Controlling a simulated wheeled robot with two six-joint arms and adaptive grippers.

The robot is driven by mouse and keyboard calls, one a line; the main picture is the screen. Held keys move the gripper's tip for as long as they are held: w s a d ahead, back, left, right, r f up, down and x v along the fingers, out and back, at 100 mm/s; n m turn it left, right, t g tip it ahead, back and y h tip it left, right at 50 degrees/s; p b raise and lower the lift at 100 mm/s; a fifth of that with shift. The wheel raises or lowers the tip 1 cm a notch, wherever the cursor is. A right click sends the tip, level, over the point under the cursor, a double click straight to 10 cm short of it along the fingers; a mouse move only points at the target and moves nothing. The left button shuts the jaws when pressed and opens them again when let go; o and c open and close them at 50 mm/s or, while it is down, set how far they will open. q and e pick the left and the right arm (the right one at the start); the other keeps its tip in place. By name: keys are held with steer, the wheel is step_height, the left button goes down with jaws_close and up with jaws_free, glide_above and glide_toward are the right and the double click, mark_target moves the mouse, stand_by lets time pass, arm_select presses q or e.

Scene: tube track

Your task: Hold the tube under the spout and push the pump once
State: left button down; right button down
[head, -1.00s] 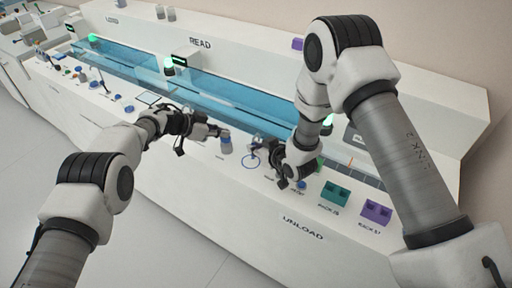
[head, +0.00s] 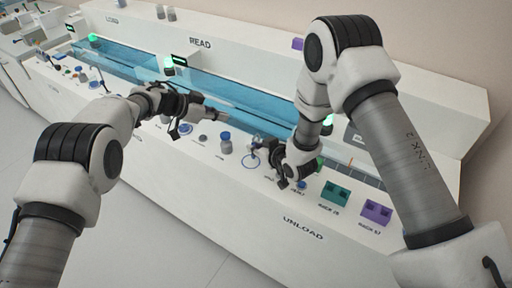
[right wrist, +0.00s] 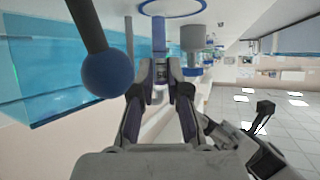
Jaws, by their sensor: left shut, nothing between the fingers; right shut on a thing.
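My right gripper (right wrist: 160,70) is shut on a slim tube (right wrist: 158,37), which shows a blue section and a clear part between the fingers. In the head view the right gripper (head: 264,147) is just above and right of a blue ring marking (head: 250,161) on the white bench. A grey bottle-like thing with a blue top (head: 226,143), perhaps the pump, stands left of the ring; it also shows upside down in the right wrist view (right wrist: 193,40). I cannot make out a spout. My left gripper (head: 226,116) is shut and empty, above and behind the bottle, apart from it.
A dark rod with a blue ball (right wrist: 108,73) is close to the right gripper in the wrist view. A blue transparent cover (head: 235,100) runs behind. The bench front (head: 235,190) is clear.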

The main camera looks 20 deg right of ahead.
arm_select(q)
steer(key=shift+r, duration=0.1)
steer(key=shift+r+p, duration=0.3)
steer(key=shift+r, duration=0.05)
arm_select(e)
steer(key=shift+s+a+r, duration=0.1)
steer(key=shift+s+a, duration=0.85)
steer(key=shift+a, duration=0.25)
steer(key=shift+s+a, duration=0.9)
steer(key=shift+a, duration=0.3)
